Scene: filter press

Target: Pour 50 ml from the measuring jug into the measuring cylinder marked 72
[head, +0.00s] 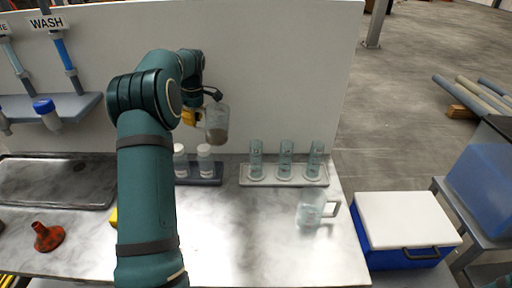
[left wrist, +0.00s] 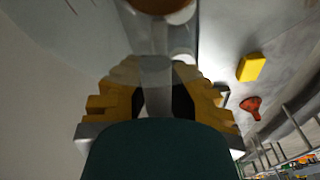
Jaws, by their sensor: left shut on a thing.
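My left gripper (head: 194,117) is shut on a clear jug (head: 217,118) with grey-brown contents low in it. It holds the jug well above the bench, in front of the white panel. In the left wrist view the yellow fingers (left wrist: 155,95) close on a clear part of it, and the brown contents (left wrist: 162,4) show at the top edge. Three clear cylinders (head: 285,160) stand upright in a pale rack (head: 284,183), right of and below the jug. Their marks are too small to read, so I cannot tell which is 72. My right gripper is out of view.
A second clear jug with a handle (head: 311,210) stands on the bench before the rack. Two white-capped bottles (head: 204,160) stand in a dark rack.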

